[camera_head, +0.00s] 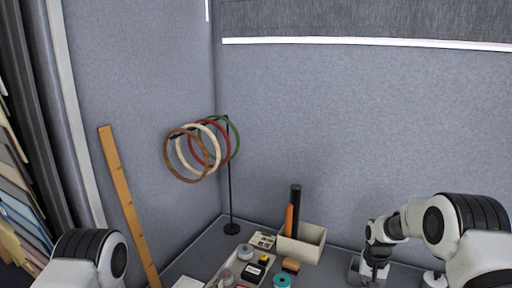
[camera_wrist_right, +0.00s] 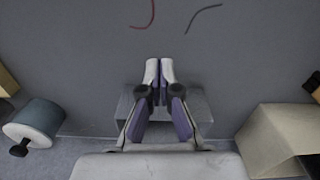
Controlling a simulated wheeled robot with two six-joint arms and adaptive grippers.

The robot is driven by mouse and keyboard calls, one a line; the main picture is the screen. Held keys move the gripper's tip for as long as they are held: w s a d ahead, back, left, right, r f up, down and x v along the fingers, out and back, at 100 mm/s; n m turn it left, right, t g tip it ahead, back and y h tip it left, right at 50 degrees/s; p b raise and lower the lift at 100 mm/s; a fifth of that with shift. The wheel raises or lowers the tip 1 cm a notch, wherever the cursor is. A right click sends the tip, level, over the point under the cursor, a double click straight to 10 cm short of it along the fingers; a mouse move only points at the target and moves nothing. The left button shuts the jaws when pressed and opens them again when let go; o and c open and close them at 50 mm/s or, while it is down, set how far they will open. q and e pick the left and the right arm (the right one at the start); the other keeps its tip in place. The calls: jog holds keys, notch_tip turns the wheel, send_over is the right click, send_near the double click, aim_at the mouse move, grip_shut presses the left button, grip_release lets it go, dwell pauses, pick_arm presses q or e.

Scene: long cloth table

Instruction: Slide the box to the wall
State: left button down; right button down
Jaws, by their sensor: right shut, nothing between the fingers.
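A grey box (camera_wrist_right: 200,106) is in the right wrist view, partly hidden behind the fingers of my right gripper (camera_wrist_right: 160,66). The gripper's two fingers are together with nothing between them, and they overlap the middle of the box. I cannot tell whether they touch it. In the head view the right gripper (camera_head: 372,277) points down at the lower right, and a small part of the grey box (camera_head: 354,270) shows beside it. The grey wall (camera_head: 370,130) rises behind. Any gap between box and wall is unclear. My left arm shows at lower left; its gripper is out of view.
A beige open bin (camera_head: 314,249) holding a black cylinder (camera_head: 296,205) stands left of the right gripper. A ring stand (camera_head: 230,190) is in the corner. Several small items lie in a tray (camera_head: 214,277). In the wrist view a blue-grey roll (camera_wrist_right: 38,120) is at left.

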jog(key=shift+f+b, duration=0.4)
jog(key=shift+f, duration=0.45)
jog(key=shift+r+p, duration=0.35)
jog(key=shift+p, duration=0.05)
jog(key=shift+w+d+f+b, duration=0.1)
jog(key=shift+w+f+b, duration=0.05)
jog(key=shift+w+b, duration=0.15)
jog(key=shift+w+d+b, duration=0.2)
jog(key=shift+w+b, duration=0.1)
jog(key=shift+w, duration=0.25)
